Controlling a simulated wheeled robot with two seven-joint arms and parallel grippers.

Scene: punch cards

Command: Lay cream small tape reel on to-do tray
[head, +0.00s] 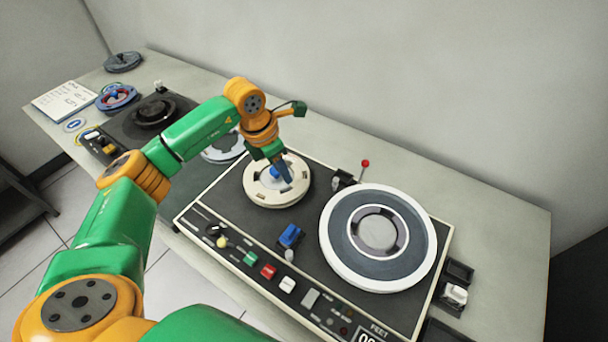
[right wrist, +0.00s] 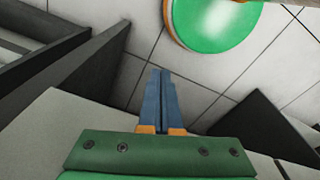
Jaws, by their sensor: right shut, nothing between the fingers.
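The cream small tape reel (head: 262,191) lies flat on the left side of the black-topped tape deck (head: 250,222). My left gripper (head: 281,178) reaches down from above with its blue fingers at the reel's hub. The fingers overlap the hub in the picture, so I cannot tell whether they are open or closed on it. My right gripper (right wrist: 160,78) shows in the right wrist view, its blue fingers together and empty above the floor. I cannot make out which thing is the to-do tray.
A large white-rimmed reel (head: 338,254) fills the deck's right side. A lever with a red knob (head: 365,163) stands behind. Coloured buttons line the deck's front. A second dark device (head: 125,130), a paper sheet (head: 62,100) and blue reels (head: 117,97) lie at far left.

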